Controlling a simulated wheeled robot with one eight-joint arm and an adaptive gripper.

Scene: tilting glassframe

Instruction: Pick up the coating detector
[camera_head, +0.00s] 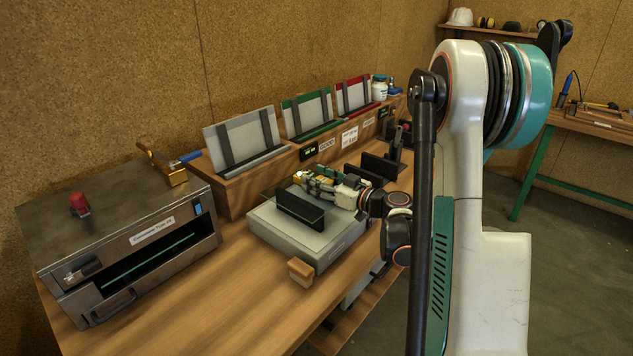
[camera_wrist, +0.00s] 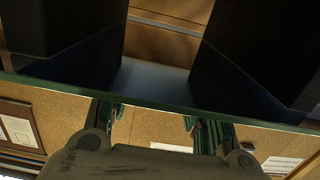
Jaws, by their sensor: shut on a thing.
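A low grey box (camera_head: 310,235) stands on the wooden bench, with a label on its front too small to read. It looks like a detector, but I cannot confirm its name. A dark upright slab (camera_head: 300,209) stands on its near side, and another dark slab (camera_head: 379,166) shows behind. My gripper (camera_head: 304,179) is low over the box, between the slabs. In the wrist view, a clear glass pane (camera_wrist: 155,93) with a teal edge crosses at the fingers. Two black blocks (camera_wrist: 67,40) lie beyond it. My gripper is shut, seemingly on this pane; the contact is partly hidden.
A metal oven-like box (camera_head: 130,239) with a red knob stands at left. A small wooden block (camera_head: 301,271) sits at the grey box's near corner. Behind is a wooden rack (camera_head: 235,189) with grey, green and red panel stands. Bare bench (camera_head: 235,300) lies in front.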

